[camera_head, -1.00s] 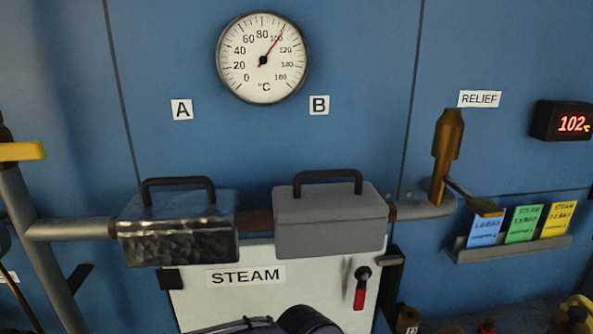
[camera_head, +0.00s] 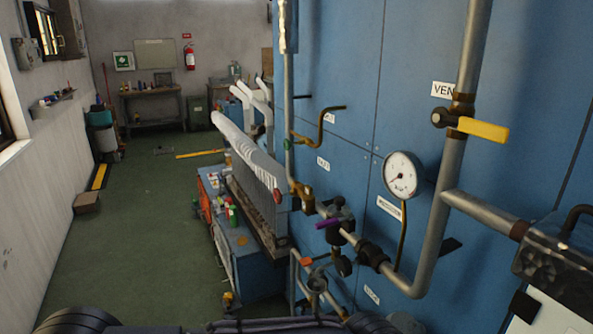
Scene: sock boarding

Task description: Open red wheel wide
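No clear red wheel shows. A small red round part (camera_head: 277,196) sits low on the blue machine's pipework, beside the white boards. It is too small to tell whether it is a wheel. An orange-red piece (camera_head: 306,261) shows lower down, among pipes near the floor. A purple lever handle (camera_head: 327,223) sits on a valve on the pipe. Neither of my grippers is in view; only dark parts of my own body show along the bottom edge.
The blue machine wall (camera_head: 345,75) fills the right, with a yellow lever (camera_head: 483,129) and a pressure gauge (camera_head: 402,175). White boards (camera_head: 250,155) stand over a blue cabinet (camera_head: 250,265). A cardboard box (camera_head: 87,203) lies at left. The green floor (camera_head: 140,240) is largely clear.

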